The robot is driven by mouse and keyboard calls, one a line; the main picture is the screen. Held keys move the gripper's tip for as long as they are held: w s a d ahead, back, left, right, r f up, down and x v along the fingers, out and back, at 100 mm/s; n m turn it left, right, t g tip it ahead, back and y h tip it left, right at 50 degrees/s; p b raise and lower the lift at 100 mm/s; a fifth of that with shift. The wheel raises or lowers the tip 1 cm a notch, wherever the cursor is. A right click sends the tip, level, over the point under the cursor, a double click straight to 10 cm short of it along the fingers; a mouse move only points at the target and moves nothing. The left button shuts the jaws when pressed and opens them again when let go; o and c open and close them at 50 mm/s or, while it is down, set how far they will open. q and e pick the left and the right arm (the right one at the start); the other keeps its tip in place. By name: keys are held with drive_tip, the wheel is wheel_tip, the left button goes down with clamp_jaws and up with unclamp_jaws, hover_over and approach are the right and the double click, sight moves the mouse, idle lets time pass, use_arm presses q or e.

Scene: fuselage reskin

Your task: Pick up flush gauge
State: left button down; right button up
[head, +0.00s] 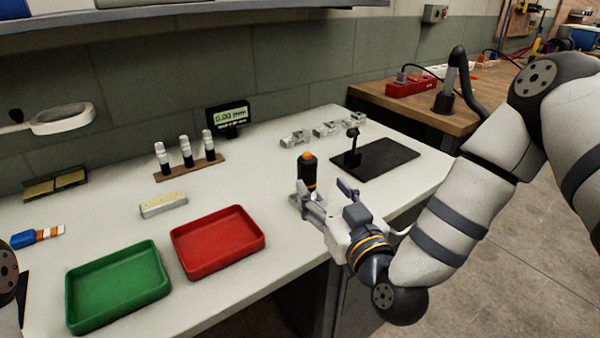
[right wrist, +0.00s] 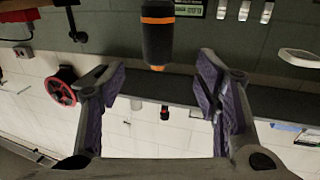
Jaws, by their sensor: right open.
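The flush gauge appears to be the upright black cylinder with an orange top (head: 307,172), standing on the white bench. In the right wrist view it shows as a black body with orange bands (right wrist: 158,38), in line with the gap between my fingers and just beyond their tips. My right gripper (head: 322,193) is open, with nothing between its fingers; in the head view it is close to the cylinder, on the near side. In the right wrist view its two purple-padded fingers (right wrist: 161,72) are spread apart. Contact with the cylinder cannot be told. My left gripper is out of view.
A red tray (head: 218,268) and a green tray (head: 118,318) lie to the left. A dark plate (head: 400,160) with a small black stand is right of the cylinder. Small metal parts (head: 325,128), a display (head: 229,115) and a rack of vials (head: 190,170) are behind.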

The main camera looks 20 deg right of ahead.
sight(311, 175)
drive_tip(key=w, duration=0.2)
drive_tip(key=w+f, duration=0.1)
drive_tip(key=w, duration=0.2)
drive_tip(key=w+b, duration=0.1)
drive_tip(key=w, duration=0.2)
drive_tip(key=shift+w+a+f, duration=0.2)
drive_tip(key=shift+w+a+r, duration=0.1)
drive_tip(key=shift+w+r, duration=0.05)
drive_tip(key=shift+w, duration=0.35)
drive_tip(key=c, duration=1.2)
